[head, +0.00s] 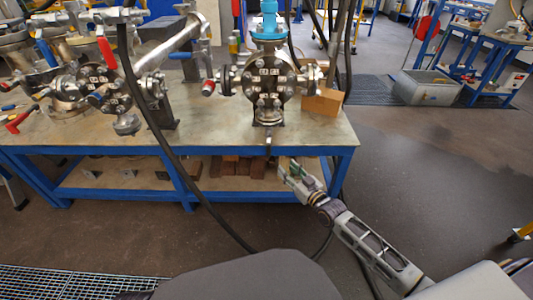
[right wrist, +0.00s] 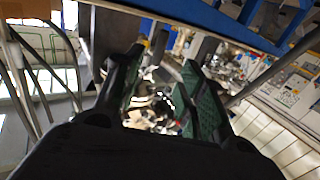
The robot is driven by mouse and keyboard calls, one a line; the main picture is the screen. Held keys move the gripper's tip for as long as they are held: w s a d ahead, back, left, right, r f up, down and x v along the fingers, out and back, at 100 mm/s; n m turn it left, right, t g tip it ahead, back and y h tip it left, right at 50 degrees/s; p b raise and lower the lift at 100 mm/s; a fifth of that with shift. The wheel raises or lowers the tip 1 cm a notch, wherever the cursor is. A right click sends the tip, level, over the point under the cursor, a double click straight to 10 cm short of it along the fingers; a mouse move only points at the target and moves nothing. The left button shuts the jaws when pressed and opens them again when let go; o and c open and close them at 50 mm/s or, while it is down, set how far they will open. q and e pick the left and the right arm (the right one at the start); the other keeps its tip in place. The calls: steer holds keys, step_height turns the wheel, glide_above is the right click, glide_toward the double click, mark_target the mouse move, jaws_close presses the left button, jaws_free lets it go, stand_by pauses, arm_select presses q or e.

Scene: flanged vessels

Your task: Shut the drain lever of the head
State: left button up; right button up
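A flanged metal vessel (head: 269,82) with a round bolted face and a blue top fitting (head: 268,20) stands on the bench, right of centre. My right gripper (head: 289,170) is in front of the bench, just below the top edge, apart from the vessel. In the right wrist view its green-padded fingers (right wrist: 162,98) are spread with blurred metal parts beyond. My left gripper is not in view.
The blue-framed bench (head: 220,148) has a lower shelf with brown blocks (head: 237,167). More valves and pipework (head: 95,85) crowd its left side. A black hose (head: 160,125) hangs in front.

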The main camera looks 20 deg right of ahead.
mark_target(270, 152)
steer(key=shift+r, duration=0.1)
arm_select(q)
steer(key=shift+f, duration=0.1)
arm_select(e)
steer(key=shift+w+a, duration=0.1)
steer(key=shift+w, duration=0.1)
steer(key=b+x, duration=0.2)
steer(key=x, duration=0.6)
steer(key=shift+b, duration=0.4)
steer(key=shift+b+x, duration=0.35)
steer(key=shift+x, duration=0.7)
steer(key=shift+b+x, duration=0.55)
steer(key=shift+x, duration=1.05)
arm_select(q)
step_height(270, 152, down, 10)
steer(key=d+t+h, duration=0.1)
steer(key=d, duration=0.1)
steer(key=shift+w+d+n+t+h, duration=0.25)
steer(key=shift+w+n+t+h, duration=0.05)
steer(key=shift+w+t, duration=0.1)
arm_select(e)
steer(key=shift+w, duration=0.1)
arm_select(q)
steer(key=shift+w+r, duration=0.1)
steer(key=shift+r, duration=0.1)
arm_select(e)
steer(key=shift+c, duration=0.5)
